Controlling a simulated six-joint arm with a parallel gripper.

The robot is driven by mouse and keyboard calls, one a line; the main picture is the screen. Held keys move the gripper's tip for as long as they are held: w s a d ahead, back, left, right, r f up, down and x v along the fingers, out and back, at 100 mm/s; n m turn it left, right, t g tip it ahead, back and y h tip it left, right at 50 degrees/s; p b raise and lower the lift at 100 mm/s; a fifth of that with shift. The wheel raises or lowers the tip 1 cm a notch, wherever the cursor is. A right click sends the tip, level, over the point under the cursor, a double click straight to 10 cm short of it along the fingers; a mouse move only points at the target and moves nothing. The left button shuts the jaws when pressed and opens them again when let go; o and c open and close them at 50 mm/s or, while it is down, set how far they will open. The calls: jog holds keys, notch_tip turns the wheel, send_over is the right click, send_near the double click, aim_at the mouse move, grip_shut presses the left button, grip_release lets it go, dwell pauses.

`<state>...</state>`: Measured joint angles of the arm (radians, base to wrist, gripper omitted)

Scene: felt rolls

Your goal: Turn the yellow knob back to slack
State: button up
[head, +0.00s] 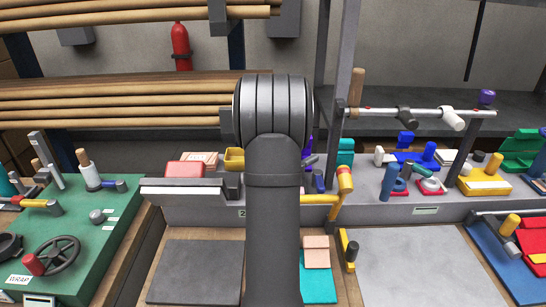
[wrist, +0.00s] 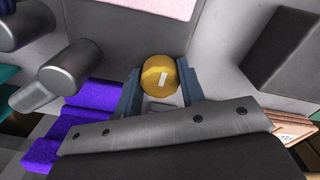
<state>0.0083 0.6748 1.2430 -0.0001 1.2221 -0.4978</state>
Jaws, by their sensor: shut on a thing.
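The yellow knob (wrist: 159,75) shows in the wrist view as a short round cylinder with a white mark on its face, above the middle of the picture. My gripper (wrist: 160,84) has one blue-grey finger on each side of it and is shut on it. The white mark is slightly tilted from upright. In the head view my own dark arm stands in the middle and hides my gripper and the knob.
In the wrist view, grey cylinders (wrist: 68,68) stand left of the knob, purple felt (wrist: 85,112) lies below them, and a dark block (wrist: 282,50) is at right. In the head view a yellow lever (head: 344,182) stands right of my arm. A grey mat (head: 197,270) is bare.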

jog(key=shift+f, duration=0.2)
jog(key=o, duration=1)
jog(key=shift+o, duration=0.2)
jog(key=shift+r, duration=0.15)
jog(key=shift+r, duration=2.5)
